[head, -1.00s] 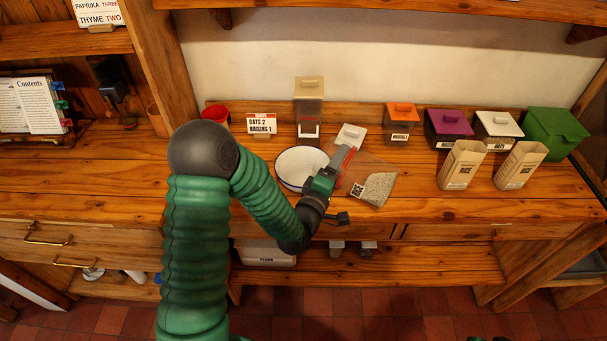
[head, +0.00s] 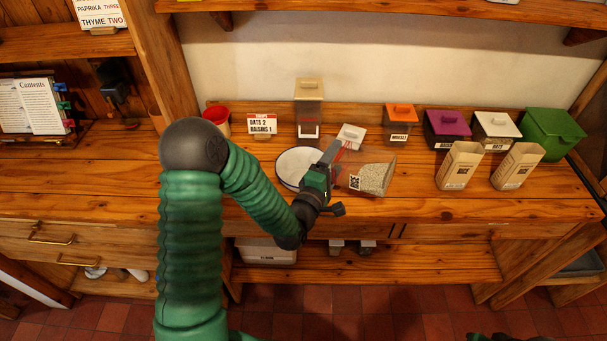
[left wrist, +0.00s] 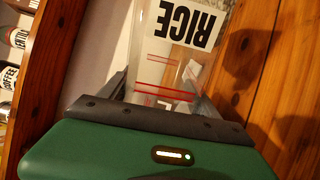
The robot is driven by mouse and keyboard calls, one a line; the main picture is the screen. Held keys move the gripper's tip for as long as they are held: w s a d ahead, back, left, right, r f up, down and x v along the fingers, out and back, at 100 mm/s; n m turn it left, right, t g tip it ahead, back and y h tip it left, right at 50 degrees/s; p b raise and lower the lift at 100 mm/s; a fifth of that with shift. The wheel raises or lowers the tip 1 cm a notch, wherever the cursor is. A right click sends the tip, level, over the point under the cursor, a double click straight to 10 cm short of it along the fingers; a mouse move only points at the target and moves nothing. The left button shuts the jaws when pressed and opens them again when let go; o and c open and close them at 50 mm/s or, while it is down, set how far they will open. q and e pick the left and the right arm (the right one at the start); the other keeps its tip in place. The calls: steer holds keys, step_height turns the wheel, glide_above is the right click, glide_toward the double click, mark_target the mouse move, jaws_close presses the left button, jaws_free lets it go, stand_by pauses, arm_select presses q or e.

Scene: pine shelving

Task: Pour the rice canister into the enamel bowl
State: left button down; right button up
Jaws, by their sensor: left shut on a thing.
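The clear rice canister (head: 347,168) is in my left gripper (head: 328,168), tipped onto its side above the counter. Its rice (head: 377,179) lies toward the right end, away from the bowl. In the left wrist view the RICE label (left wrist: 190,22) reads upside down, and the fingers (left wrist: 160,100) sit on either side of the clear wall. The white enamel bowl (head: 290,168) with a dark rim stands on the counter, left of the gripper. Its right part is hidden by the gripper; the visible inside looks empty.
A white lid-like piece (head: 352,131) is behind the gripper. A tall cream-lidded canister (head: 309,105), an orange-lidded one (head: 398,118) and a sign (head: 262,125) stand along the back. Two open cartons (head: 459,167) stand right. The front counter is mostly clear.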

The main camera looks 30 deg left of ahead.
arm_select(q)
steer(key=shift+r, duration=0.1)
steer(key=shift+a+r+n+p, duration=0.15)
steer(key=shift+n+p, duration=0.15)
steer(key=shift+a+n, duration=0.1)
steer(key=shift+n, duration=0.3)
steer(key=shift+a+r+n+p, duration=0.2)
steer(key=shift+r+n+p, duration=0.05)
steer(key=shift+n+p, duration=0.25)
steer(key=shift+f, duration=0.1)
stand_by(0.8)
